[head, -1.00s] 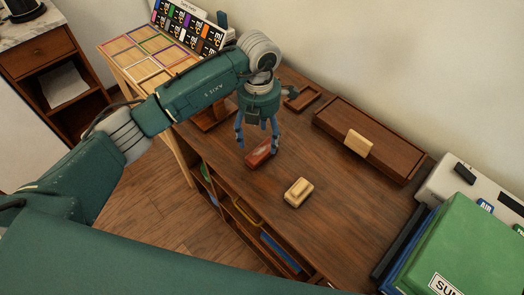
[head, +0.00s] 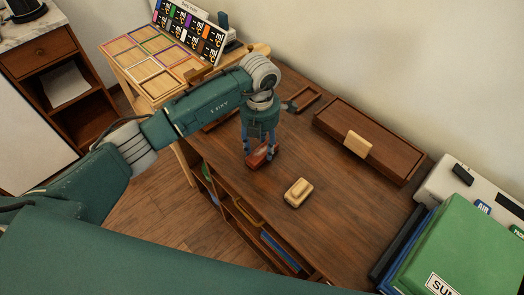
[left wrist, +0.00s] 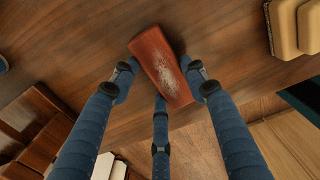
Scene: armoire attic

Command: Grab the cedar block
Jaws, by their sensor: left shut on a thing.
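A reddish-brown block with a pale worn patch, the cedar block (head: 259,160), is on the dark wooden desk (head: 330,225) near its front-left edge. My left gripper (head: 261,153) points down over it with its blue fingers shut on the block. In the left wrist view the block (left wrist: 160,62) lies tilted between the fingertips of the gripper (left wrist: 159,84). The fingers hide part of it in the head view. I cannot tell whether it is clear of the desk top. My right gripper is not in view.
A pale stepped wooden block (head: 298,192) sits just right of the gripper. A long brown box (head: 390,152) with a light tag and a small tray (head: 305,98) lie behind. A green box (head: 455,250) stands at the right. The desk's middle right is clear.

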